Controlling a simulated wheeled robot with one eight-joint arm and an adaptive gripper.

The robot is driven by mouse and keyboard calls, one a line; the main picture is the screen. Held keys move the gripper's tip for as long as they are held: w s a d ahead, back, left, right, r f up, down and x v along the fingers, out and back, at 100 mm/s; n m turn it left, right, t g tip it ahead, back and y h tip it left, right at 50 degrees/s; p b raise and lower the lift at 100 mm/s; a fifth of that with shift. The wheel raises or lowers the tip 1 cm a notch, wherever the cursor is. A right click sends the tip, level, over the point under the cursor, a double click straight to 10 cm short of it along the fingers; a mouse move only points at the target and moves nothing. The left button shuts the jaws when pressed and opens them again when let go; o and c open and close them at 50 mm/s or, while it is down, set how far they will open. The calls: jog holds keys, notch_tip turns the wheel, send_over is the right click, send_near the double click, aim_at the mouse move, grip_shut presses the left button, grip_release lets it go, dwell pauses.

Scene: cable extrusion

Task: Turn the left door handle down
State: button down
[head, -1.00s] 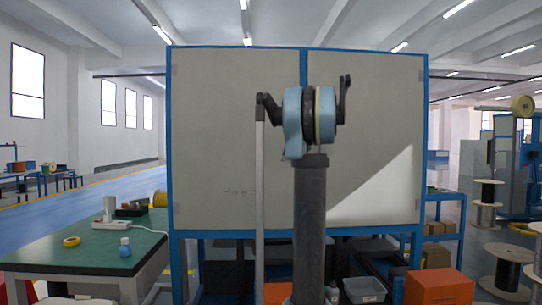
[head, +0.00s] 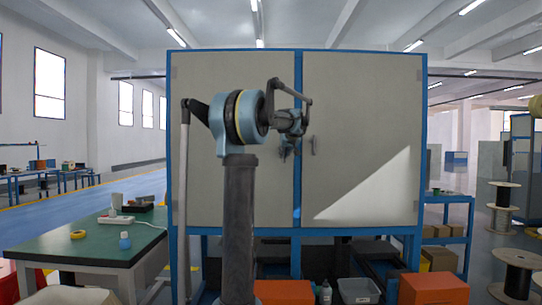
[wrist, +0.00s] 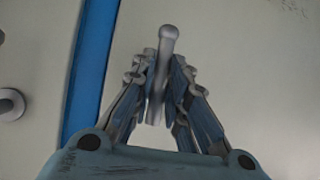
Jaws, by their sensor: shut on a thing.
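The grey two-door cabinet (head: 235,75) has a blue frame and a blue strip (head: 297,190) between its doors. My gripper (head: 287,152) is at the left door, beside the strip. In the wrist view its fingers (wrist: 163,95) are shut around a silver bar, the left door handle (wrist: 169,35). The handle's rounded end sticks out past the fingertips. It lies roughly along the strip there. In the head view, my gripper hides this handle. The right door handle (head: 313,145) is free and upright; in the wrist view its round base (wrist: 10,104) shows at the left edge.
A green-topped table (head: 80,245) with a white power strip (head: 116,220) stands at the left. Orange boxes (head: 434,289) and a grey bin (head: 361,290) are below the cabinet front. A blue shelf (head: 445,236) and cable spools (head: 517,270) stand at the right.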

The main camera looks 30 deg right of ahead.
jog(key=shift+w, duration=0.1)
dwell(0.5)
jog(key=c, duration=1.6)
grip_release()
jog(key=shift+o, duration=0.2)
jog(key=v, duration=1.2)
jog(key=shift+w+a, duration=0.1)
jog(key=shift+a, duration=0.15)
